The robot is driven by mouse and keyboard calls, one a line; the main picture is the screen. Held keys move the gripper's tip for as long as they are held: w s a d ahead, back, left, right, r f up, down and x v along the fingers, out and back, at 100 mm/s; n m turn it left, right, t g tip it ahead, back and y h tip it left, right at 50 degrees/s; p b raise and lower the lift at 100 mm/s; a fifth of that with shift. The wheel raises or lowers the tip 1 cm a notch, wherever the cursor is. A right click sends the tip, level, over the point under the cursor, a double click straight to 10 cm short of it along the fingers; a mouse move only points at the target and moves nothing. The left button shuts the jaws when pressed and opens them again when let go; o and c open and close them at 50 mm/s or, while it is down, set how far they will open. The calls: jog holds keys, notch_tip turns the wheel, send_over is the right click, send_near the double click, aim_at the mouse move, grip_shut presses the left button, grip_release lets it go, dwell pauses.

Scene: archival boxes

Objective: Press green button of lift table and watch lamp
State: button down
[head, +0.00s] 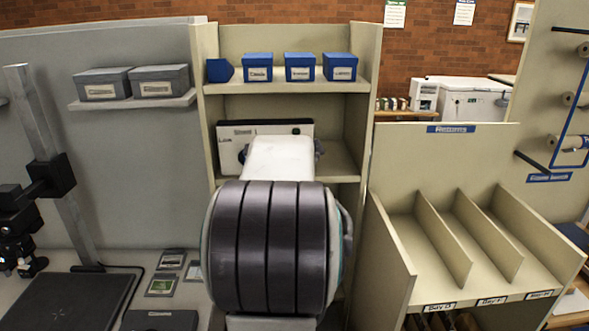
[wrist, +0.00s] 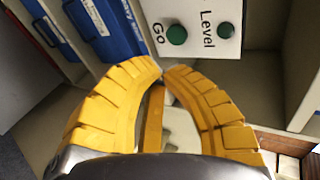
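A white panel with dark edges (head: 228,155) stands in the middle shelf bay in the head view, partly hidden by my arm. In the wrist view the panel (wrist: 197,11) shows two green round buttons, one beside the word "Go" (wrist: 177,35) and one beside "Level" (wrist: 226,30). My gripper (wrist: 162,68) has yellow ribbed fingers whose tips meet or nearly meet, with nothing seen between them. The tips appear just below the "Go" button in the picture; I cannot tell whether they touch the panel. My gripper is hidden in the head view. No lit lamp is discernible.
Blue boxes (head: 300,67) stand on the shelf above the panel; they also show at upper left in the wrist view (wrist: 110,25). Grey boxes (head: 130,82) sit on a left shelf. A divided returns rack (head: 395,245) stands close on the right.

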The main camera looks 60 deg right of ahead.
jog(key=shift+v, duration=1.15)
jog(key=s+a+f+n+g+y, duration=0.2)
jog(key=s+a+f+n+y, duration=0.15)
jog(key=a+f+n, duration=0.4)
jog(key=s+a+f+n+g+y, duration=0.2)
jog(key=s+a+f+n+y, duration=0.15)
jog(key=a+f+n, duration=0.45)
jog(key=w+a+n+t+y, duration=0.1)
jog(key=a+n+t+y, duration=0.1)
jog(key=a+n, duration=1.3)
jog(key=a+y, duration=0.1)
jog(key=a, duration=1.1)
jog(key=shift+w+f+y, duration=0.25)
jog(key=shift+w+y, duration=0.05)
